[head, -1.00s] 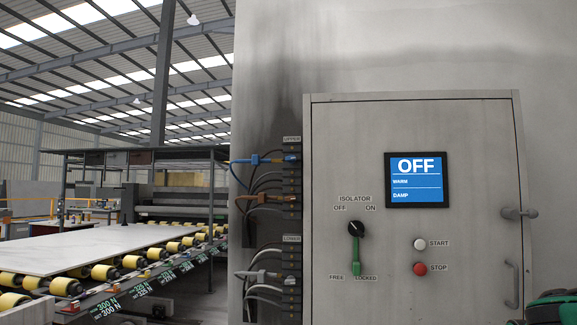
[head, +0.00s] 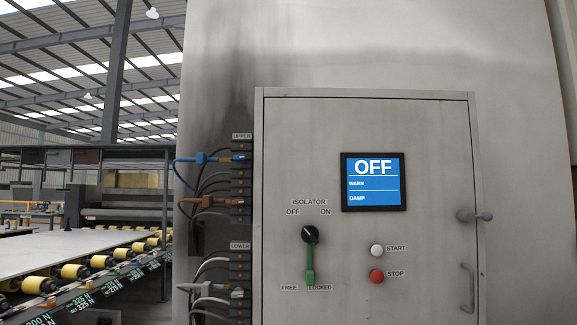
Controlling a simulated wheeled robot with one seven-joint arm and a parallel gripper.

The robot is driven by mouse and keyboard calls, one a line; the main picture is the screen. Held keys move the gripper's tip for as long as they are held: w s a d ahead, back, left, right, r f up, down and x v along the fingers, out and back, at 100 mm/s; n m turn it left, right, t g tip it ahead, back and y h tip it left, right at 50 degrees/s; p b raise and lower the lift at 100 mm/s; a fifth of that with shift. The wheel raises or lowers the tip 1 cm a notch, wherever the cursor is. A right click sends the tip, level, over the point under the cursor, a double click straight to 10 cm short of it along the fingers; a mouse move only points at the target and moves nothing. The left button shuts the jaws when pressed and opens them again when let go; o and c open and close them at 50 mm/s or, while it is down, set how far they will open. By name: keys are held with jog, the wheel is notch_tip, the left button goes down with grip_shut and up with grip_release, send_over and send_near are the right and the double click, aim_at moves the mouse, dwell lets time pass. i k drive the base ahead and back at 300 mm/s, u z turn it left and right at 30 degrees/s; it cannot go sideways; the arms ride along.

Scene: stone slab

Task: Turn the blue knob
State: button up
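No blue knob shows in the head view. The only rotary knob I see is the black isolator knob (head: 310,234) on the grey cabinet door (head: 420,130). Its white pointer mark leans up and left, toward OFF. A green lever (head: 310,265) hangs down below it, its end between the FREE and LOCKED labels, nearer LOCKED. My gripper is not in view.
The blue screen (head: 373,182) reads OFF, WARM, DAMP. Below it are a white START button (head: 376,251) and a red STOP button (head: 376,276). A door latch (head: 473,216) and a handle (head: 467,288) stick out at right. A roller conveyor (head: 75,272) carries a slab at left.

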aim_at(240, 157)
jog(key=z, duration=1.5)
jog(key=k, duration=1.45)
jog(key=u, duration=1.95)
jog(key=i, duration=1)
jog(key=z, duration=0.05)
